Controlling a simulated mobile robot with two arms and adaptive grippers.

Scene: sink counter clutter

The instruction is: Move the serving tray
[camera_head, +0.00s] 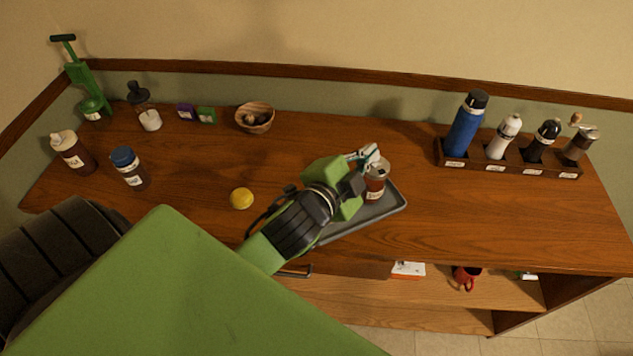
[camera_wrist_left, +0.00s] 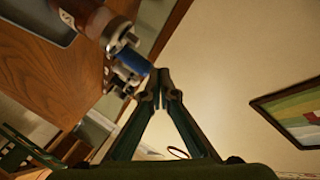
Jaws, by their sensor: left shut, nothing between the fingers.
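The grey serving tray (camera_head: 392,207) lies on the wooden counter, right of centre in the head view. My left arm and gripper hide much of it. A reddish-brown jar (camera_head: 375,187) with a grey top stands on it. My left gripper (camera_head: 369,155) is over the tray's far side, close to the jar's top. Its fingertips (camera_wrist_left: 162,84) are together and empty in the left wrist view. A dark grey edge, likely the tray (camera_wrist_left: 48,18), shows at that view's upper left. My right gripper is not in view.
A yellow lemon (camera_head: 241,198) and a wooden bowl (camera_head: 254,117) are left of the tray. Bottles (camera_head: 130,170) stand farther left. A wooden rack (camera_head: 511,168) with a blue bottle and several other items stands at the right. The counter between tray and rack is clear.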

